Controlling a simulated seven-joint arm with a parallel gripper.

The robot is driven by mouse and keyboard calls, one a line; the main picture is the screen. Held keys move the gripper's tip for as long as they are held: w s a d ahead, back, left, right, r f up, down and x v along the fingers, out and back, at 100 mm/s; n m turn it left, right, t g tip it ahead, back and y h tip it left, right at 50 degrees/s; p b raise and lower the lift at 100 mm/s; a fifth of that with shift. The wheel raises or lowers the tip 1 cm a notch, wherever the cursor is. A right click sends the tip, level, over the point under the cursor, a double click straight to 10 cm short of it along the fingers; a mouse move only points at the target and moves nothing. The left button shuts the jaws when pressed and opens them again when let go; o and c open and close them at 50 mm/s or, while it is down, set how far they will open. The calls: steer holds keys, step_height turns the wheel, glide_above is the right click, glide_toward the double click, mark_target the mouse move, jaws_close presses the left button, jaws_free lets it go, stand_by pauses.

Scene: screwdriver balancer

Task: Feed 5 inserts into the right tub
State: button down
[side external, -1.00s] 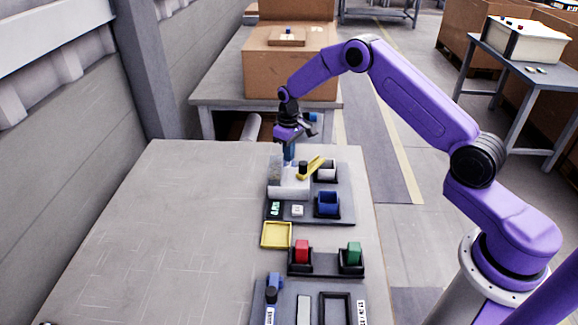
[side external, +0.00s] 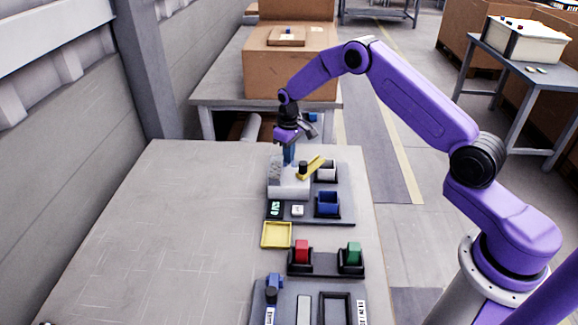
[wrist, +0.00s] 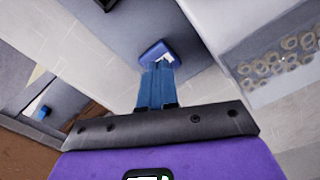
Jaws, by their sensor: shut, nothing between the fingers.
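My gripper (side external: 289,162) points down over the back of a dark station plate, beside a pale block. Its blue fingers are closed together with nothing between them; they also show in the wrist view (wrist: 157,88). Just beyond the tips there is a small blue-rimmed part (wrist: 155,52) with a white middle; I cannot tell whether they touch. A clear-sided holder with several pale rings (wrist: 280,60), perhaps the inserts, is at right in the wrist view.
A yellow tilted piece (side external: 311,167) and a black knob stand by the pale block. The left of the table (side external: 160,230) is clear.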

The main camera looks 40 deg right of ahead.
steer(key=shift+f, duration=0.65)
stand_by(0.3)
steer(key=shift+r, duration=3.5)
steer(key=shift+r, duration=3)
steer(key=shift+f, duration=5.55)
steer(key=shift+f, duration=0.6)
